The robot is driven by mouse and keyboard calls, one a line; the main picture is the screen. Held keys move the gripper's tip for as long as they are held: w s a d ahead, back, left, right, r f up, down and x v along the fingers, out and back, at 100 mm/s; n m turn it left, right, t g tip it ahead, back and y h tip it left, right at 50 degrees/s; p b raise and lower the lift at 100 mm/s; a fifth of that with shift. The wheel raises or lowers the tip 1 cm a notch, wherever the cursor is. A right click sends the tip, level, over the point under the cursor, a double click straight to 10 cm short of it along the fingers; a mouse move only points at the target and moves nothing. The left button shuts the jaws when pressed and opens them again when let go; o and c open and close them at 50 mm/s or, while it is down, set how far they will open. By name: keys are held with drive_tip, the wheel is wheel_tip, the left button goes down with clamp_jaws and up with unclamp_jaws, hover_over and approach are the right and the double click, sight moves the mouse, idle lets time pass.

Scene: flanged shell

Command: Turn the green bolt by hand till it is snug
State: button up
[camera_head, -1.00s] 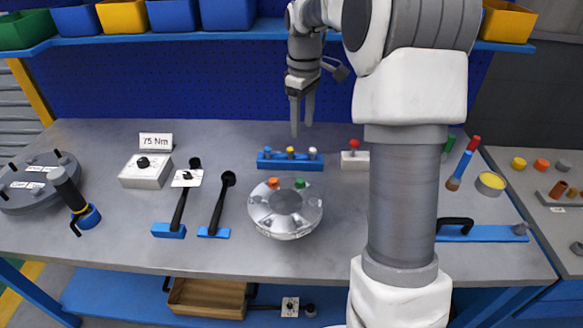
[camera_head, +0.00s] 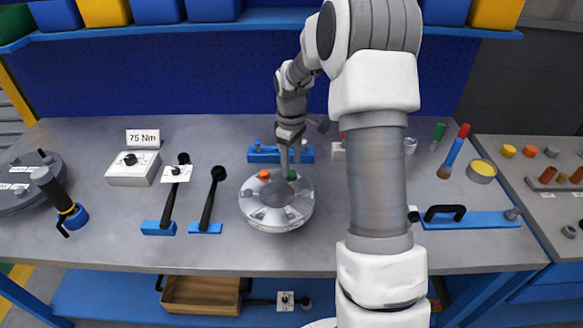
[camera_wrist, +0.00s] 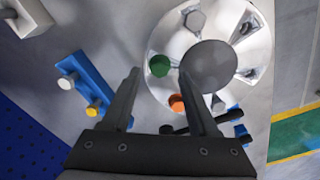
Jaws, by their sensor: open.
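The flanged shell (camera_head: 262,216) is a round silver part on the bench, with a grey centre disc (camera_wrist: 208,67). The green bolt (camera_head: 292,175) sits on its flange, and an orange bolt (camera_head: 264,175) sits to the left. In the wrist view the green bolt (camera_wrist: 159,66) appears between my fingertips, and the orange bolt (camera_wrist: 177,103) is near the right finger. My gripper (camera_head: 291,166) is open, pointing down at the green bolt. I cannot tell whether the fingers touch it. The fingers partly cover the bolt in the head view.
A blue rack (camera_head: 262,154) with small knobs stands behind the shell. Two black-handled wrenches (camera_head: 213,200) lie to the left, beside a box (camera_head: 133,170) under a "75 Nm" sign. A blue strip with a black handle (camera_head: 470,219) lies right. The bench front is clear.

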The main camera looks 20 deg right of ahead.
drive_tip(key=shift+f, duration=1)
clamp_jaws()
